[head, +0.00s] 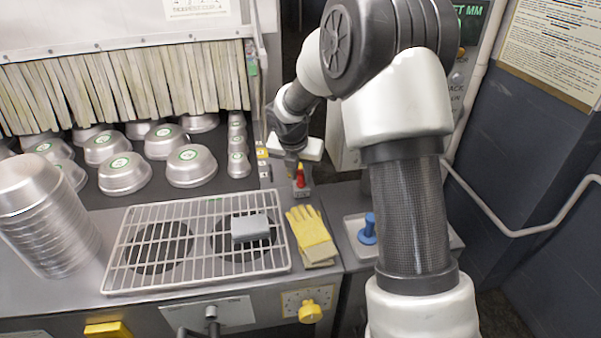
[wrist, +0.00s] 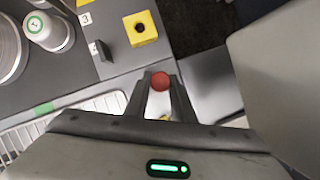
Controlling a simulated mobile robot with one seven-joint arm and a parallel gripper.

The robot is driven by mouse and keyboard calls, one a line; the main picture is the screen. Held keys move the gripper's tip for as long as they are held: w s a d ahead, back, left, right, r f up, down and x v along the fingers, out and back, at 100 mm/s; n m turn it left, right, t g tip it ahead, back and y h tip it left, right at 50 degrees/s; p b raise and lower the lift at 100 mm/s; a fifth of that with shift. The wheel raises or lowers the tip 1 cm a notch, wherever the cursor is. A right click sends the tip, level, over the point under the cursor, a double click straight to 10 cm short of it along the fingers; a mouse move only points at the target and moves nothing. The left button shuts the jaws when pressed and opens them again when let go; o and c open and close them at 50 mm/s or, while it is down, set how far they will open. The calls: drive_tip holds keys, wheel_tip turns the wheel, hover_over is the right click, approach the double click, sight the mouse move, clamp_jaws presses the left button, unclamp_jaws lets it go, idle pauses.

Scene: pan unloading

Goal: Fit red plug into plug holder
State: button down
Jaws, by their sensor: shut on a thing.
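The red plug (wrist: 160,81) shows as a round red end between my fingertips in the wrist view. In the head view the red plug (head: 300,176) is at the end of my arm, above the counter behind the yellow glove. My gripper (wrist: 159,77) is shut on it; its fingers sit on either side of the red end. A yellow block with a dark round hole, which looks like the plug holder (wrist: 142,29), stands on the grey surface beyond my fingertips in the wrist view. The plug is apart from it. The plug's lower part is hidden.
Yellow gloves (head: 311,236) lie beside a wire rack (head: 135,282) holding a grey block (head: 250,227). A blue plug (head: 367,230) stands in a tray (head: 352,223) at right. Several metal pans (head: 124,174) fill the belt. A dark handle (wrist: 101,50) is left of the holder.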

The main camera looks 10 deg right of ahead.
drive_tip(key=shift+f, duration=0.15)
drive_tip(key=c, duration=1.4)
unclamp_jaws()
drive_tip(key=shift+c, duration=0.2)
drive_tip(key=p+v, duration=0.1)
drive_tip(key=v, duration=1.6)
drive_tip(key=shift+r+p, duration=0.25)
drive_tip(key=shift+p, duration=0.15)
